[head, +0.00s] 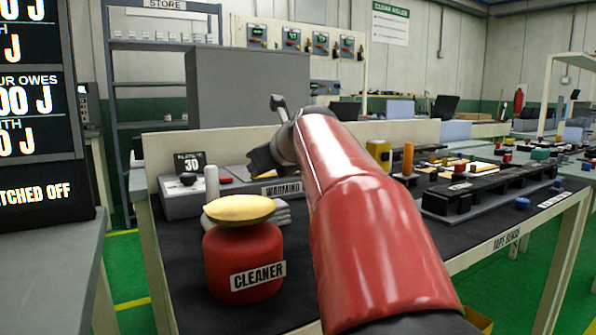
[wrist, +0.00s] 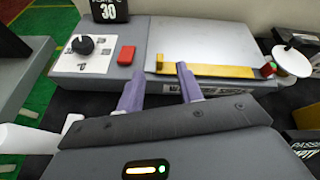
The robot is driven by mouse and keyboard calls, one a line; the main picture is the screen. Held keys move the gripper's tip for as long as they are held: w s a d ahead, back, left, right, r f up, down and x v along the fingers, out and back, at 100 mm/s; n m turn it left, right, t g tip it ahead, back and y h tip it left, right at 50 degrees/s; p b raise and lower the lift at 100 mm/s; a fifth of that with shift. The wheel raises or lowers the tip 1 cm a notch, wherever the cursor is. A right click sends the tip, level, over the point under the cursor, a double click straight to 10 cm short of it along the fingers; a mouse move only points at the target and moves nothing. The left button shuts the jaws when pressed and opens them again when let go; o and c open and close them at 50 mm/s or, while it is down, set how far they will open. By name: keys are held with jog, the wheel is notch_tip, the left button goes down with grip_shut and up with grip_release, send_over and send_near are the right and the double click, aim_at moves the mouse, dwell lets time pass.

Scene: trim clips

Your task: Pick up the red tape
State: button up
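I cannot identify a red tape for certain. In the wrist view, a small red block (wrist: 125,54) sits on the grey warming unit (wrist: 95,88), right of its knob. A small red piece (wrist: 268,69) is at the right end of a yellow strip (wrist: 205,70) along the pale plate's front edge. My gripper (wrist: 160,78) is open, with two purple fingers apart and nothing visible between them. The fingertips appear in front of the plate's near edge. In the head view, my red arm hides much of the bench, and the fingertips are not clear.
A red cleaner jar (head: 243,265) with a yellow pad (head: 240,208) on top stands at the bench's left front. A black rack (head: 470,195) with several small coloured parts is at the right. A white disc (wrist: 292,62) is right of the plate. A dark screen (head: 40,110) stands far left.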

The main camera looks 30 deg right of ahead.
jog(key=w+f+m, duration=0.1)
jog(key=w, duration=0.1)
jog(key=w+f+m, duration=0.1)
jog(key=w, duration=0.2)
jog(key=w+f+m, duration=0.1)
jog(key=w, duration=0.2)
jog(key=shift+d, duration=0.25)
jog(key=shift+c, duration=0.5)
grip_shut()
